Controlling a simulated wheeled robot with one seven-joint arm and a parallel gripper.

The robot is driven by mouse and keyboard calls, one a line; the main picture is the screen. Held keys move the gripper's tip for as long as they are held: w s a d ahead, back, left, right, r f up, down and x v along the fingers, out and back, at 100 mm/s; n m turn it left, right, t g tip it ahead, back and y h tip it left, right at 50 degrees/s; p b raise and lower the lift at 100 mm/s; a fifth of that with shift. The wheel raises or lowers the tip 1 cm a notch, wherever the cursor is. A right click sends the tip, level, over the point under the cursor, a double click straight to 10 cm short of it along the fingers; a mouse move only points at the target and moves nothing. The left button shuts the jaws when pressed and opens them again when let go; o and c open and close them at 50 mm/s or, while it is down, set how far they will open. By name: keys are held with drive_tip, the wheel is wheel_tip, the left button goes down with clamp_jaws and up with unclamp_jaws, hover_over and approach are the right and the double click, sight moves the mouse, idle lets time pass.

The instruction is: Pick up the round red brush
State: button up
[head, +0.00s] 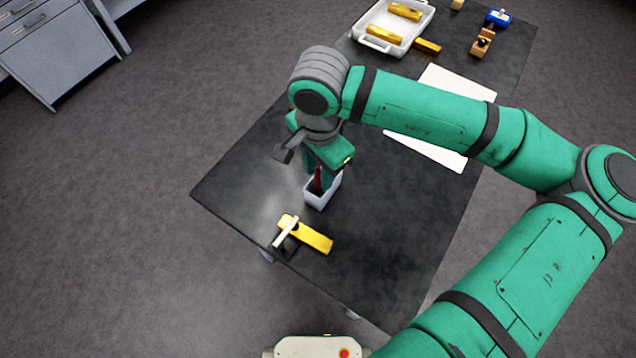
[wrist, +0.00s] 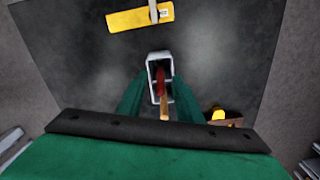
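The red brush (head: 317,181) stands in a small white open-topped holder (head: 324,200) on the dark table. In the wrist view the red part of the brush (wrist: 160,77) and its wooden-coloured end (wrist: 164,108) lie between my two green fingers. My gripper (head: 322,172) is just above the holder, pointing down; it also shows in the wrist view (wrist: 160,86). The fingers look apart, one on each side of the brush, with the holder's rim (wrist: 158,55) visible beyond them. Whether a finger touches the brush is hard to tell.
A yellow block with a pale bar (head: 312,238) lies near the holder, towards the table's near edge. A white tray (head: 378,44) with yellow items, a white sheet (head: 455,85), wooden pieces and a blue item (head: 498,17) lie farther back. The table's left side is clear.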

drive_tip(key=shift+a, duration=0.1)
clamp_jaws()
